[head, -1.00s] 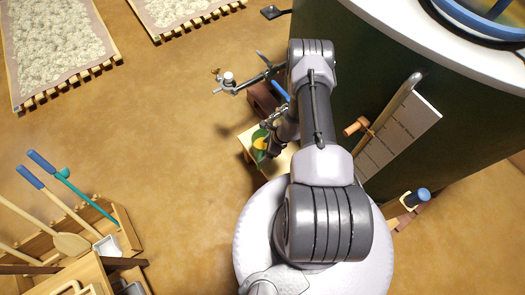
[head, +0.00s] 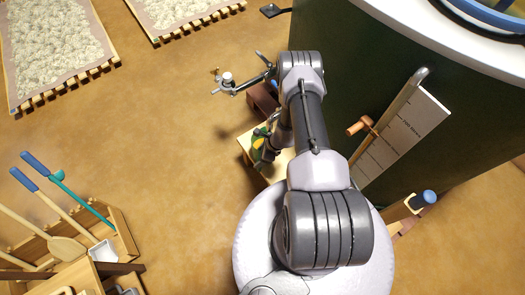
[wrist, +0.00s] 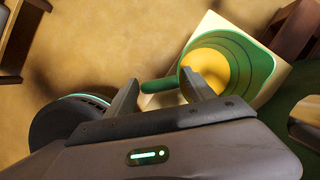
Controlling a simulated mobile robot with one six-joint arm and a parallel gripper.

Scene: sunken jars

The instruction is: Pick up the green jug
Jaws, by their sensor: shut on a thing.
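The green jug (wrist: 262,62) has a yellow inside and shows its open mouth in the wrist view. Its green handle (wrist: 160,85) lies between the two fingers of my gripper (wrist: 163,88), which is shut on it. In the head view the jug (head: 258,143) is a small green patch, partly hidden by my arm. It is at a small pale wooden stand (head: 278,166). I cannot tell whether the jug rests on the stand or is just above it.
A dark green round vat (head: 345,75) with a white rim stands close on the right, with a measuring board (head: 405,130) against it. A metal tap-like fitting (head: 235,84) juts out beyond the stand. A tool crate (head: 122,235) stands lower left. The floor between is clear.

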